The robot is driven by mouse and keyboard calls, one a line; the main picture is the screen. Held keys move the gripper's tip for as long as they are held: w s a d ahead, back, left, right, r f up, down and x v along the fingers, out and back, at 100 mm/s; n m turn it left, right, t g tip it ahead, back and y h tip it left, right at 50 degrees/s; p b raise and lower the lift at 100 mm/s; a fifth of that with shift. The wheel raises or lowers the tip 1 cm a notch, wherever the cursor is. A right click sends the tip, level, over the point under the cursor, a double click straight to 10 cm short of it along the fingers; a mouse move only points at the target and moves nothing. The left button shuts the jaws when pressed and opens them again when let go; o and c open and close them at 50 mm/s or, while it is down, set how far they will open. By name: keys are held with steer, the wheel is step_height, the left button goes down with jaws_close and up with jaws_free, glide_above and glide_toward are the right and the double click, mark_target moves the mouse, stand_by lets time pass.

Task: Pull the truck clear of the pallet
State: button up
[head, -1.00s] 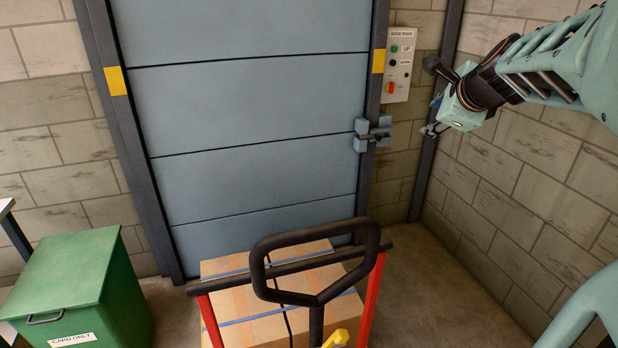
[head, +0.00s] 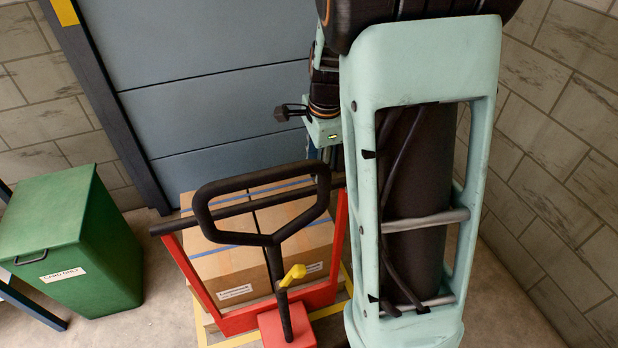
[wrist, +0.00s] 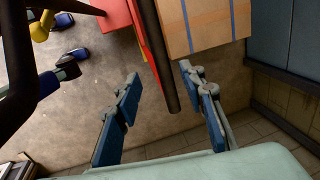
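The truck (head: 228,322) has a red frame, a black crossbar and a black looped handle (head: 202,213) with a yellow lever. A strapped cardboard carton (head: 208,262) sits behind the frame, close against it; the pallet under it is not clearly visible. My gripper (wrist: 160,75) is open, its blue fingers apart. In the wrist view the end of the black crossbar (wrist: 157,50) lies between the fingers in the picture; I see no grip on it and cannot tell the depth. In the head view my arm hides most of the gripper, beside the crossbar's right end.
A green lidded bin (head: 60,225) stands to the left. The grey dock door (head: 215,90) is behind the carton, and a block wall (head: 555,180) is close on the right. Yellow floor lines (head: 240,341) run around the truck. Bare floor shows between bin and truck.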

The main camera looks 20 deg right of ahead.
mark_target(313, 187)
steer(key=f, duration=0.3)
steer(key=w+f, duration=0.1)
steer(key=f, duration=0.2)
steer(key=w+f, duration=0.1)
steer(key=f, duration=0.3)
jaws_close()
stand_by(0.4)
